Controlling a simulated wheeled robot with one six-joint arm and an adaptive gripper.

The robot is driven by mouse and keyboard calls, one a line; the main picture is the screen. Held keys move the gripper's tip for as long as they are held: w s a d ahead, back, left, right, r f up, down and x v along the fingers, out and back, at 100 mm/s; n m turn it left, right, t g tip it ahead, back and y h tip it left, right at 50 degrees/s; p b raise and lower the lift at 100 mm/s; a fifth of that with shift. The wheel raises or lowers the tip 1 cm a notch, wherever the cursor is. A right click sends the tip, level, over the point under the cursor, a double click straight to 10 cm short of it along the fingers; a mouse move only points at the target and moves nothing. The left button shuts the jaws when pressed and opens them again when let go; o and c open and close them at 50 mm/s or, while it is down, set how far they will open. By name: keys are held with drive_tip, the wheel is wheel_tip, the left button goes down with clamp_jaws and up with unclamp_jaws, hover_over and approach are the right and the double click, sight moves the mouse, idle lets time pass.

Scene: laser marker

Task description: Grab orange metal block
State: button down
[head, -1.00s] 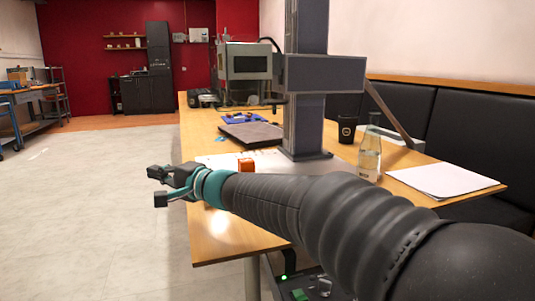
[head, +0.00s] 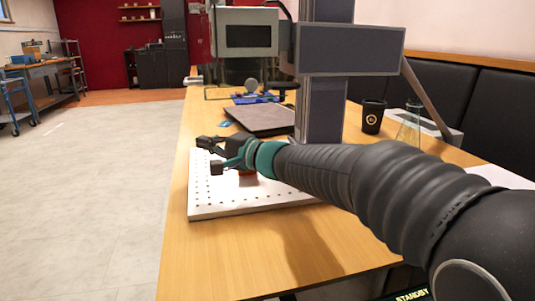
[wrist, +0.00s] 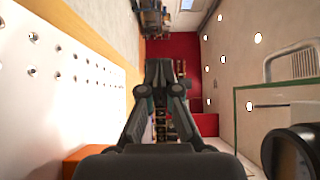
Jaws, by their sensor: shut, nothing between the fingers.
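The orange metal block (head: 247,174) sits on the white perforated plate (head: 212,208) on the table and is mostly hidden behind my gripper and wrist in the head view. An orange patch that looks like the block (wrist: 86,156) shows at the lower left of the wrist view, partly covered by the gripper body. My gripper (head: 209,155) is in front of the block in the head view, pointing left past it. The fingers (wrist: 160,70) are close together and empty in the wrist view. I cannot tell whether the gripper touches the block.
A grey column (head: 320,115) with the laser marker head (head: 248,35) stands behind the plate. A dark flat slab (head: 262,119), a black cup (head: 373,117) and a glass flask (head: 409,125) are on the table. The table's front (head: 240,265) is clear.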

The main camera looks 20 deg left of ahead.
drive_tip(key=w+d, duration=0.2)
drive_tip(key=d, duration=0.2)
drive_tip(key=w+d+p, duration=0.1)
drive_tip(key=w+d, duration=0.2)
drive_tip(key=d, duration=0.1)
drive_tip(key=w+d+p, duration=0.1)
drive_tip(key=w+d, duration=0.1)
drive_tip(key=d, duration=0.2)
drive_tip(key=shift+w+d, duration=0.2)
drive_tip(key=shift+w, duration=0.1)
drive_tip(key=shift+w+d+f, duration=0.2)
drive_tip(key=shift+w+d, duration=0.1)
drive_tip(key=shift+d, duration=0.15)
wheel_tip(320, 180, down, 5)
drive_tip(key=shift+s+a+r, duration=0.1)
drive_tip(key=shift+s+a, duration=0.05)
drive_tip(key=shift+s+a+r, duration=0.1)
drive_tip(key=shift+s+a, duration=0.15)
drive_tip(key=shift+a, duration=0.15)
